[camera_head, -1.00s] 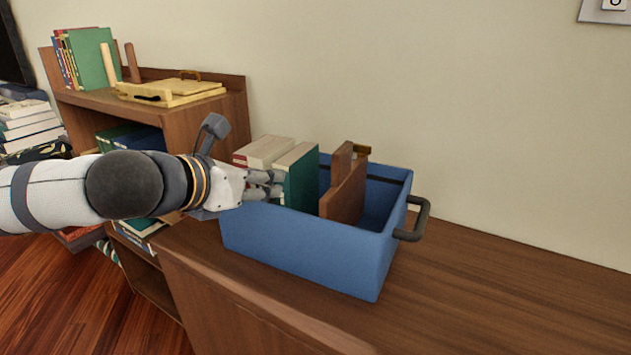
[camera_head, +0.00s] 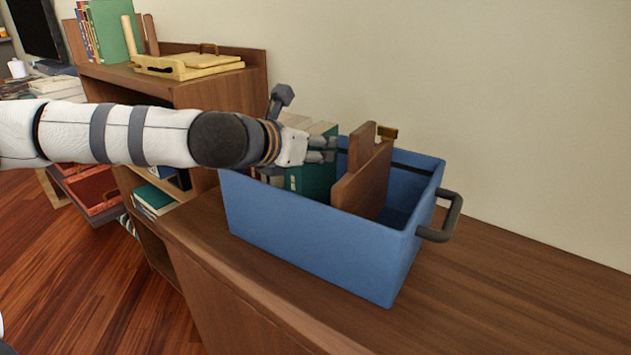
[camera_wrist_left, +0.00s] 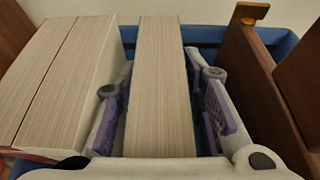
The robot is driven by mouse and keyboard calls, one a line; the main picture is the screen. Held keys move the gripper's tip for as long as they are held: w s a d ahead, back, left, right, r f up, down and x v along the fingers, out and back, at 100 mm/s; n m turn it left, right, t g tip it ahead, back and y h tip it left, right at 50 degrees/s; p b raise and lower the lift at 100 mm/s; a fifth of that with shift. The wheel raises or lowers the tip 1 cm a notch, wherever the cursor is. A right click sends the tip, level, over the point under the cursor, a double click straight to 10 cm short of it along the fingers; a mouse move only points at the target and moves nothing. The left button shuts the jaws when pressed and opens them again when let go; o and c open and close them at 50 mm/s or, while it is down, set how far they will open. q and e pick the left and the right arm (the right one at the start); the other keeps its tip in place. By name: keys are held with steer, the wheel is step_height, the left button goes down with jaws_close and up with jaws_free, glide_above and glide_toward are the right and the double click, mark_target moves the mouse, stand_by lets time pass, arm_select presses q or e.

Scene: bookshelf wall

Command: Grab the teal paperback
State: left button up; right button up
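The teal paperback (camera_head: 318,180) stands upright in the blue bin (camera_head: 310,243), its cover facing the wooden divider. My left gripper (camera_head: 326,150) is at its upper part, with the fingers reaching over it from the left. In the left wrist view the pale page edges of the book (camera_wrist_left: 160,85) run between the two fingers (camera_wrist_left: 160,118) with purple pads. The fingers straddle the book, and narrow gaps seem to show beside it. The lower part of the book is hidden by the bin wall. My right gripper is out of view.
Thick pale-paged books (camera_wrist_left: 60,80) stand close left of the fingers. A brown wooden piece (camera_head: 364,182) stands to the right in the bin. A dark handle (camera_head: 440,222) sticks out at the bin's right end. The wooden top (camera_head: 520,290) to the right is clear.

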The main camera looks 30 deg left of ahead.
arm_select(q)
steer(key=shift+r, duration=0.15)
jaws_close()
steer(key=shift+r, duration=0.1)
